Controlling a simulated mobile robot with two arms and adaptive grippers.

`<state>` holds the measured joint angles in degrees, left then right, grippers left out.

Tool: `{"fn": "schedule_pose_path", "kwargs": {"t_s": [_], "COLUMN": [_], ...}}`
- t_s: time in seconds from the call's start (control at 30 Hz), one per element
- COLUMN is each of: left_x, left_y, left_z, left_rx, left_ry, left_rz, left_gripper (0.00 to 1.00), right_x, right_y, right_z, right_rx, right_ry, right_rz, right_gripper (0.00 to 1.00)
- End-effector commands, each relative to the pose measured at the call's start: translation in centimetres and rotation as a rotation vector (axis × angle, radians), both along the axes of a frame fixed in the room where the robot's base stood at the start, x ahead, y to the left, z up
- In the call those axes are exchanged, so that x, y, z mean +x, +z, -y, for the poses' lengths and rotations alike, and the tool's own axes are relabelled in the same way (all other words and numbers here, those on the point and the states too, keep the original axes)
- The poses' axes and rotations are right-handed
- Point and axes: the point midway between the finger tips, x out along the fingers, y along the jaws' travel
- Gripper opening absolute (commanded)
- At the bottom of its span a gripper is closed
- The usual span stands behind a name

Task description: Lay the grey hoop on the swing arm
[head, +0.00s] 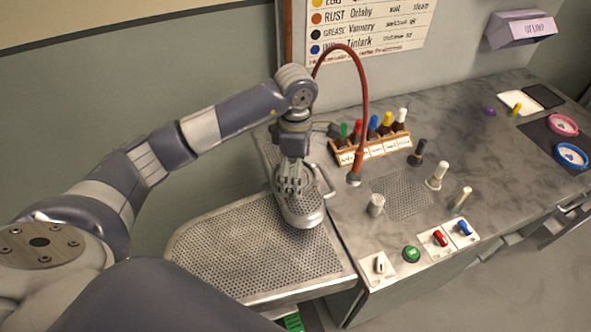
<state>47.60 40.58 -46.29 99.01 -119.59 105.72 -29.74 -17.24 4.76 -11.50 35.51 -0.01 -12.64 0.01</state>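The swing arm (302,217) is a small, round-nosed metal board, beside and partly above the large perforated board. A grey ring-like rim (319,184), which appears to be the grey hoop, shows around my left gripper's fingers, over the swing arm. My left gripper (290,187) points down there and hides much of both. I cannot tell whether its fingers grip the rim, or whether the rim touches the swing arm. My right gripper is out of view.
A red hose (364,90) arches just right of my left wrist. A wooden rack (372,147) of coloured bottles stands behind. Upright posts (436,176) and switches (440,238) occupy the counter. Pink (563,125) and blue (571,155) hoops lie far right. The perforated board (240,250) is clear.

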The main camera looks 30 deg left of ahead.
Motion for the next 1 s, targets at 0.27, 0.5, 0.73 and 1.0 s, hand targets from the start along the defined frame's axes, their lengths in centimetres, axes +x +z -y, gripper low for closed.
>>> {"fn": "schedule_pose_path", "kwargs": {"t_s": [0.27, 0.5, 0.73, 1.0], "left_x": [0.0, 0.2, 0.1, 0.1], "left_y": [0.5, 4.1, 8.7, 11.6], "left_z": [0.0, 0.0, -0.1, -0.1], "left_rx": [0.000, 0.001, 0.003, 0.001], "left_ry": [0.000, 0.000, 0.001, 0.001], "left_rz": [0.000, 0.008, 0.004, 0.003], "left_gripper": [1.00, 1.00, 1.00, 1.00], "right_x": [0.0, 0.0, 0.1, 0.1], "right_y": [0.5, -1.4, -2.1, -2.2], "right_z": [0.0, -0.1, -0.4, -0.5], "right_rx": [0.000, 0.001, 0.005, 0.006], "right_ry": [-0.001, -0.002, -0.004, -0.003], "right_rz": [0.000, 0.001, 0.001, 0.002], "right_gripper": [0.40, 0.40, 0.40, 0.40]}}
